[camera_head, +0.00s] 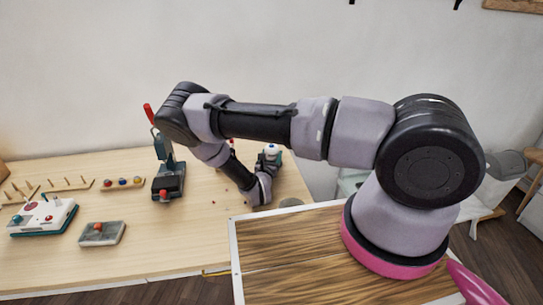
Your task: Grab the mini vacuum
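A small rounded object with a white top and dark teal and grey parts (271,153) stands near the back right of the wooden table. It may be the mini vacuum, but it is too small and partly covered to be sure. My arm reaches over the table and bends back down, so that my gripper (267,170) is right at this object, overlapping its lower part in the picture. My wrist hides the fingers, so I cannot see whether they touch or hold it.
A dark teal press-like machine with a red handle (168,178) stands left of my forearm. Thread spools (122,183), a white-and-teal box (43,218) and a grey box (102,234) lie farther left on the table (170,245). The table's front middle is clear.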

